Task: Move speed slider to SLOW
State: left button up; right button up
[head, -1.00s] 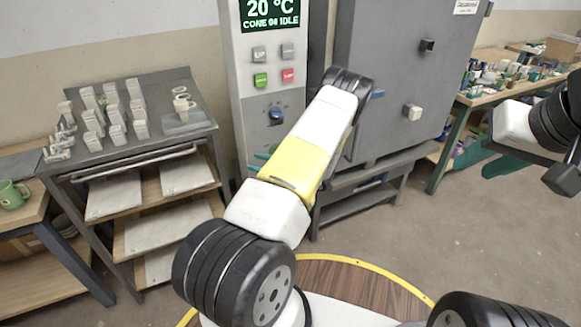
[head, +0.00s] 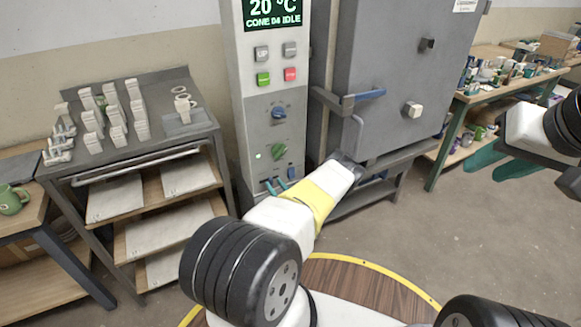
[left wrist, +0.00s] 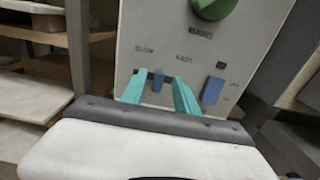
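The control panel (head: 262,125) of the kiln stands in the middle of the head view. In the left wrist view its lower part shows a small blue slider knob (left wrist: 158,80) just right of the label that reads like SLOW, with a FAST label further right. My left gripper (left wrist: 160,92) is open, its teal fingers on either side of the knob, the left finger closer to it. I cannot tell whether they touch it. In the head view the left gripper (head: 280,183) is at the panel's bottom. My right gripper (head: 498,164) is open and empty at the right.
A blue switch (left wrist: 212,90) sits right of the right finger. A green MAINS knob (head: 278,152) and a blue knob (head: 279,113) are above. The kiln door (head: 385,80) with its handle is close on the right. A rack (head: 150,150) stands left.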

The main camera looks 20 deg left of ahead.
pick_arm(q)
jog(key=shift+x, duration=1.05)
grip_shut()
dwell(0.6)
